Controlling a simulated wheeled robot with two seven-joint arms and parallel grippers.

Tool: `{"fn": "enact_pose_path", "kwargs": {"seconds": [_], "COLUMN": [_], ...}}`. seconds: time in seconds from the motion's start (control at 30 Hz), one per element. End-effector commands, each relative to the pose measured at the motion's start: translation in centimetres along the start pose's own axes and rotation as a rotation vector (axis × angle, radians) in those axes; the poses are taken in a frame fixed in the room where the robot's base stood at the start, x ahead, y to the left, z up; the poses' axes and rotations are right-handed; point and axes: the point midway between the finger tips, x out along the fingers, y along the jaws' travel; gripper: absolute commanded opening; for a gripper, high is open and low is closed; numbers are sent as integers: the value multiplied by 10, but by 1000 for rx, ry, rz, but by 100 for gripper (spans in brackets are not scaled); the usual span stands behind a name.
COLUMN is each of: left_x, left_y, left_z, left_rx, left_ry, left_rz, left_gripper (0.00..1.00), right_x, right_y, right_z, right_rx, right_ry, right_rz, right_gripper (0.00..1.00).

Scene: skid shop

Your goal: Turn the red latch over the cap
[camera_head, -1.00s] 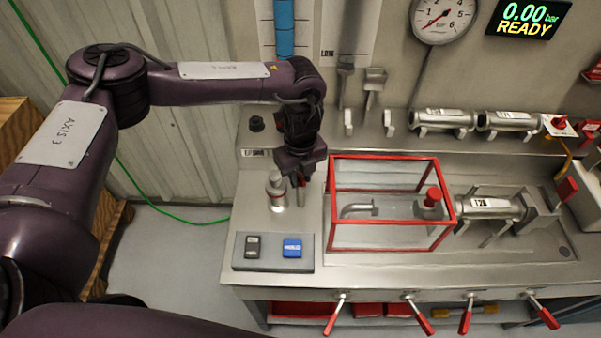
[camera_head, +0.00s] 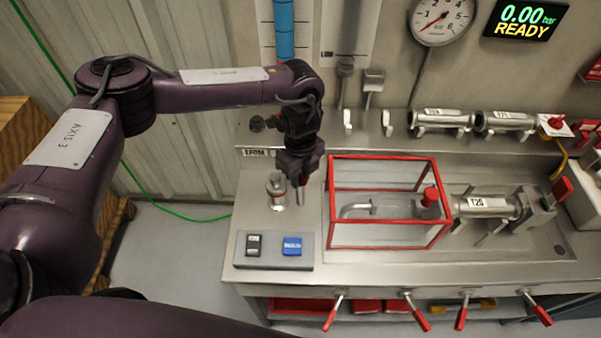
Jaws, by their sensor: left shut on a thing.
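My left gripper (camera_head: 301,185) points down from the dark wrist, just right of a short silver cylindrical fitting (camera_head: 276,196) on the steel bench. The fitting stands upright, and its rounded top appears to be the cap. The gripper is shut on a small reddish piece beside the fitting, which appears to be the red latch; the jaws hide most of it, so its exact angle to the cap cannot be told. My right gripper is not in view.
A red-framed clear box (camera_head: 392,203) stands close right of the gripper. A button panel (camera_head: 272,250) with black and blue buttons lies in front. Silver cylinders (camera_head: 443,118) rest on the back ledge. Red-handled levers (camera_head: 335,312) line the bench front.

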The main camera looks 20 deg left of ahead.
Motion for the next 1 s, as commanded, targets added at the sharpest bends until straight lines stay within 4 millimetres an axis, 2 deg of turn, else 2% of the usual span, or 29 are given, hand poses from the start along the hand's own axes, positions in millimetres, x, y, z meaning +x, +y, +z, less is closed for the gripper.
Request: {"fn": "enact_pose_path", "kwargs": {"seconds": [0.17, 0.5, 0.83, 1.0], "left_x": [0, -1, 0, -2], "left_y": [0, 0, 0, 1], "left_z": [0, 0, 0, 0], "left_rx": [-9, -176, -192, -250], "left_ry": [-1, 0, -1, 0], "left_rz": [0, 2, 1, 2], "left_gripper": [11, 11, 11, 11], "right_x": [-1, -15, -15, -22], "right_y": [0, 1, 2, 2], "right_z": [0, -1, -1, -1], "right_rx": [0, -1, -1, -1], "right_ry": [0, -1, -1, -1], "right_rz": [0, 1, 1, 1], "right_gripper": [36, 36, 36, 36]}}
